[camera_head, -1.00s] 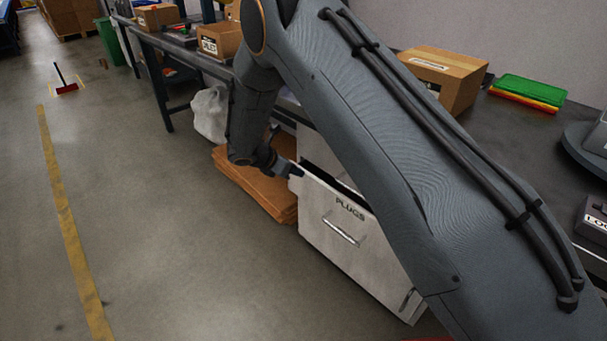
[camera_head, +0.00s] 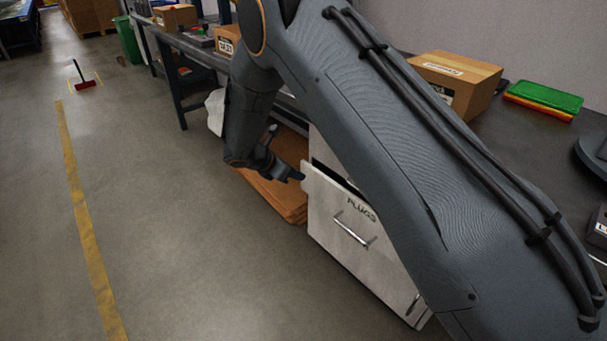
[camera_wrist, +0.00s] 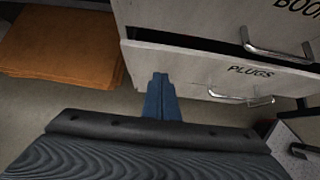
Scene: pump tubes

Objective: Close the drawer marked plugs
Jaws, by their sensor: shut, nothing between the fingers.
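The drawer marked PLUGS (camera_head: 343,222) is light grey with a metal bar handle (camera_head: 354,230). It stands partly pulled out, with a dark gap above its front. It also shows in the wrist view (camera_wrist: 215,72), below a drawer (camera_wrist: 220,20) whose marking is cut off at the picture's edge. My gripper (camera_head: 297,176) is shut and empty, at the drawer front's upper left corner. In the wrist view its blue fingers (camera_wrist: 160,82) point at the lower left part of the drawer front. I cannot tell whether they touch it.
Flattened brown cardboard (camera_head: 275,192) lies on the floor left of the cabinet. A workbench holds a cardboard box (camera_head: 455,80) and green, yellow and red trays (camera_head: 545,98). Open concrete floor (camera_head: 160,220) lies to the left, with a yellow line (camera_head: 85,225).

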